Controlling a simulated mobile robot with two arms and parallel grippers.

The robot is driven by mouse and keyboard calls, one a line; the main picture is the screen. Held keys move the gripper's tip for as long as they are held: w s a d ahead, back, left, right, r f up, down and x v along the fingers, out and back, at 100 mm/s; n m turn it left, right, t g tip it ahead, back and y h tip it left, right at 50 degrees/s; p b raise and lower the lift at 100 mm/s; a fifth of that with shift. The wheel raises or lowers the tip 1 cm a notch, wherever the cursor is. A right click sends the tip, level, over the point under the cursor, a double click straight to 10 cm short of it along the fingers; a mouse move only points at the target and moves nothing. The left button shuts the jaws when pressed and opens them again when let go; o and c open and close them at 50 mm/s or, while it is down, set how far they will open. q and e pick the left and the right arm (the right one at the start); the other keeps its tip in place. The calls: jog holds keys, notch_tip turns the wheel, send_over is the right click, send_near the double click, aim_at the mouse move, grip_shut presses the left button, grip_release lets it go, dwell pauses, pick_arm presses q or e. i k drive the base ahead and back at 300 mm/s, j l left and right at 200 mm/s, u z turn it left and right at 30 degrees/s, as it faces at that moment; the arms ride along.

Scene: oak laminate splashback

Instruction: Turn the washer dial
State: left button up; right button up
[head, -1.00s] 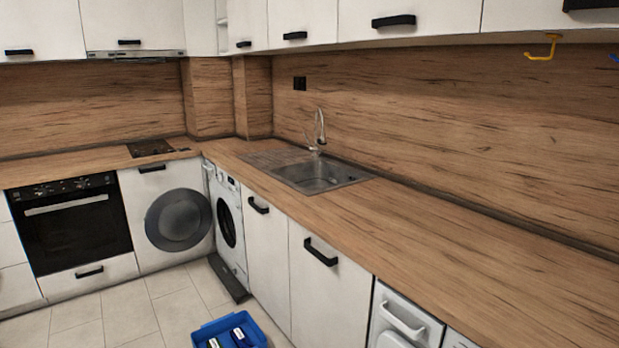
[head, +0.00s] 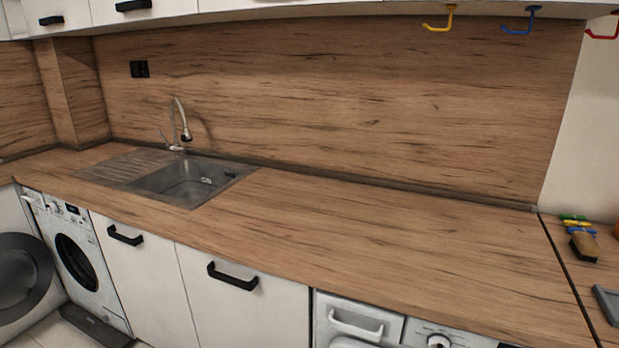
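A white appliance front (head: 385,325) shows at the bottom edge of the head view, under the counter. It has a drawer with a white handle (head: 356,326) and, to the right, a round white dial (head: 438,342), cut off by the lower frame edge. A dark strip, perhaps a display, is partly visible right of the dial. A second white front-loading washer (head: 98,245) stands at the far left, with a dark round door and a small control panel on top. Neither of my grippers is in view.
The wooden counter (head: 380,235) is clear along its middle. A steel sink (head: 185,182) with a tap is set in it at left. Brushes (head: 580,240) lie on a surface at far right. Coloured hooks (head: 440,22) hang above. Cabinets with black handles (head: 232,277) are below.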

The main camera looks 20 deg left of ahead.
aim_at(52, 208)
jog(key=j, duration=0.85)
jog(key=i+j, duration=0.15)
jog(key=j, duration=1.6)
jog(key=i+j, duration=0.15)
jog(key=j, duration=0.75)
